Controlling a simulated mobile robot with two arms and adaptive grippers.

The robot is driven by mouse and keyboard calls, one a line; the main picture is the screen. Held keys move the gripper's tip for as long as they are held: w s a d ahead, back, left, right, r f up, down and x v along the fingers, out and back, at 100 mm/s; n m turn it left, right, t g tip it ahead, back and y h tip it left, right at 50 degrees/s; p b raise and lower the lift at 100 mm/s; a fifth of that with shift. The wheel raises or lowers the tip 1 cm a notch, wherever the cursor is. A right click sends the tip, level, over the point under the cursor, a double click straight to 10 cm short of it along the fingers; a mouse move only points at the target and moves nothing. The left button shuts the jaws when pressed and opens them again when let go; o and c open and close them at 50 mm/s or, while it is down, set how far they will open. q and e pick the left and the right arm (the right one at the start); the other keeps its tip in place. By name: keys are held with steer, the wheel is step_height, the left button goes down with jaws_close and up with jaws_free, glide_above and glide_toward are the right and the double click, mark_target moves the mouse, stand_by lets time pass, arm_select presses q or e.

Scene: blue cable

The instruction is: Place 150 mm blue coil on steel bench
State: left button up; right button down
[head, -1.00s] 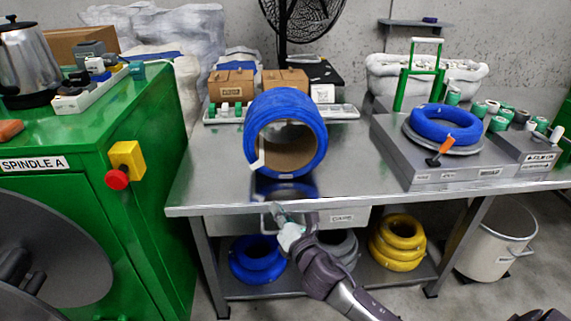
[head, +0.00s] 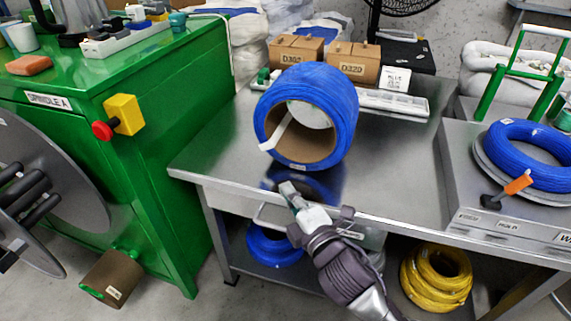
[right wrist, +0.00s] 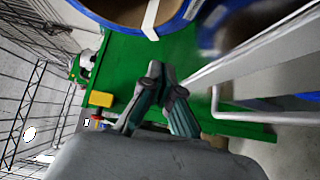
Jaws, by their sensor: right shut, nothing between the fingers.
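A large blue coil (head: 335,92) stands on its side on the steel bench (head: 225,140), near the front edge. Its brown core opening faces me, with a white strip across it. My right gripper (head: 288,188) is shut and empty, just below the coil in the head view, by the bench's front edge. In the right wrist view its fingertips (right wrist: 155,68) meet, apart from the coil's blue rim (right wrist: 105,22) at the top. Another blue coil (head: 530,150) lies flat on a round plate at the right. My left gripper is not in view.
A green cabinet (head: 170,130) with a red stop button (head: 103,131) stands left. Cardboard boxes (head: 353,62) sit behind the coil. Yellow coils (head: 437,278) and a blue coil (head: 272,246) lie on the lower shelf. Bench surface right of the large coil is clear.

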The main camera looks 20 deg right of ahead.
mark_target(287, 153)
steer(key=w, duration=0.4)
steer(key=w+a, duration=0.1)
steer(key=w, duration=0.1)
steer(key=shift+b, duration=0.35)
steer(key=shift+w+d, duration=1.05)
steer(key=shift+w, duration=0.2)
steer(key=shift+w+d, duration=0.15)
steer(key=shift+w, duration=0.15)
steer(key=w+d, duration=0.1)
steer(key=w+d+p, duration=0.1)
steer(key=w, duration=0.1)
steer(key=shift+d, duration=0.1)
